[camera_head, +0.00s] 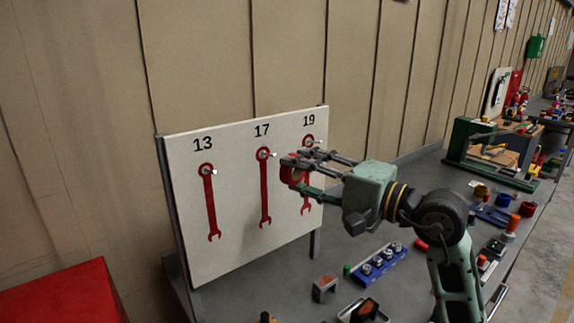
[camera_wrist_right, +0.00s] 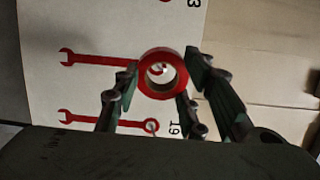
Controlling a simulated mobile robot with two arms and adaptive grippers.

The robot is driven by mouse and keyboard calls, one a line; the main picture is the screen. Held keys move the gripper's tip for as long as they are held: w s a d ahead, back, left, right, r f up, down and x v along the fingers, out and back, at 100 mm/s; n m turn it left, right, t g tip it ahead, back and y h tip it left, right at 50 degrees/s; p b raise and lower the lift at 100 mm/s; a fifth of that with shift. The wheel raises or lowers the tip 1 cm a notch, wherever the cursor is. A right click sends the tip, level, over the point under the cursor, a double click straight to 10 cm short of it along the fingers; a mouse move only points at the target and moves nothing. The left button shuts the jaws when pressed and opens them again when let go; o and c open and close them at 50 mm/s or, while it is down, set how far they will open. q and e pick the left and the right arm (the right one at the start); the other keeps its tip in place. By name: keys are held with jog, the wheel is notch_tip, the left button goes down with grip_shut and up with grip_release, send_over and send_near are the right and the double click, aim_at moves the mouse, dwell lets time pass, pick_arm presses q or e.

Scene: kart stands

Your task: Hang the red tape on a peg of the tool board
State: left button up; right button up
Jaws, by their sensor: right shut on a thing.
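The red tape (camera_head: 287,175) is a ring held between the fingers of my right gripper (camera_head: 298,166), in front of the tool board (camera_head: 235,225). The white board has three pegs over painted red wrenches: peg 13 (camera_head: 206,171), peg 17 (camera_head: 264,154) and peg 19 (camera_head: 309,142). In the head view the tape is right of peg 17 and slightly lower. In the right wrist view the tape (camera_wrist_right: 145,84) faces the board, and a peg (camera_wrist_right: 156,70) shows through its hole. I cannot tell whether it enters the hole. My left gripper is out of view.
A blue socket holder (camera_head: 378,263) and small parts lie on the grey bench below my right arm. A green-framed stand (camera_head: 462,140) is farther back right. A red box (camera_head: 62,293) is at the lower left. The space in front of the board's left part is clear.

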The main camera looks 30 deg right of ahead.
jog(key=shift+w+r+p, duration=0.1)
jog(key=shift+w+p, duration=0.65)
jog(key=shift+w, duration=0.25)
jog(key=shift+w+a+f+p, duration=0.15)
jog(key=shift+w+p, duration=0.3)
jog(key=shift+w, duration=0.55)
jog(key=shift+w+a+p, duration=0.1)
jog(key=shift+w+p, duration=0.35)
jog(key=shift+w, duration=0.5)
jog(key=shift+w+a+f+p, duration=0.15)
jog(key=shift+w+p, duration=0.3)
jog(key=shift+w, duration=0.55)
jog(key=shift+w+a+f+b, duration=0.1)
jog(key=shift+w+f+b, duration=0.35)
jog(key=shift+w+b, duration=0.25)
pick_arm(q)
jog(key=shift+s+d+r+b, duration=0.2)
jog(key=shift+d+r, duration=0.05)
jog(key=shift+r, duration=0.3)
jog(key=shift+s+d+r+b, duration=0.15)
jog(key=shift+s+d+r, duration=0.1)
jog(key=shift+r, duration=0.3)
